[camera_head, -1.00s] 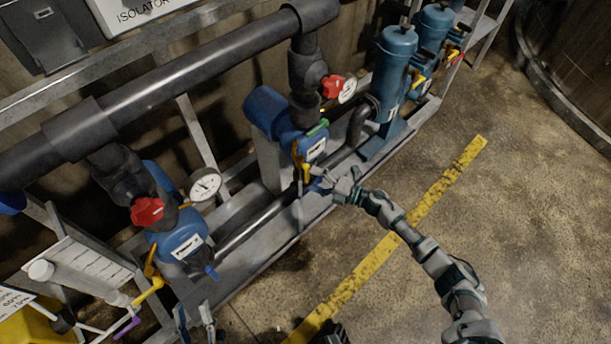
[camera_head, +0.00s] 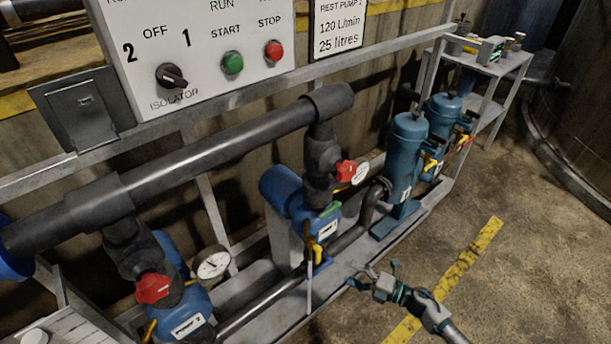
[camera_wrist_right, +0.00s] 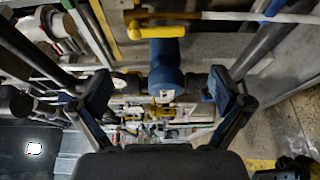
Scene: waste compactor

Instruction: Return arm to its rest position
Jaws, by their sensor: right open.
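My right arm comes in from the lower right of the head view. Its gripper (camera_head: 368,279) is over the front edge of the pump frame, apart from the yellow-handled valve (camera_head: 318,252) to its left. The right wrist view shows its two fingers (camera_wrist_right: 160,95) spread wide, with nothing held between them. A blue pump part (camera_wrist_right: 165,65) shows beyond and between the fingers. My left gripper is not in the head view.
The metal pump frame (camera_head: 270,330) carries blue pumps, black pipes, red valve knobs (camera_head: 153,288) and a gauge (camera_head: 212,263). Blue filter cylinders (camera_head: 405,160) stand further back. A control panel (camera_head: 200,45) is above. The floor with its yellow stripe (camera_head: 465,255) is clear at right.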

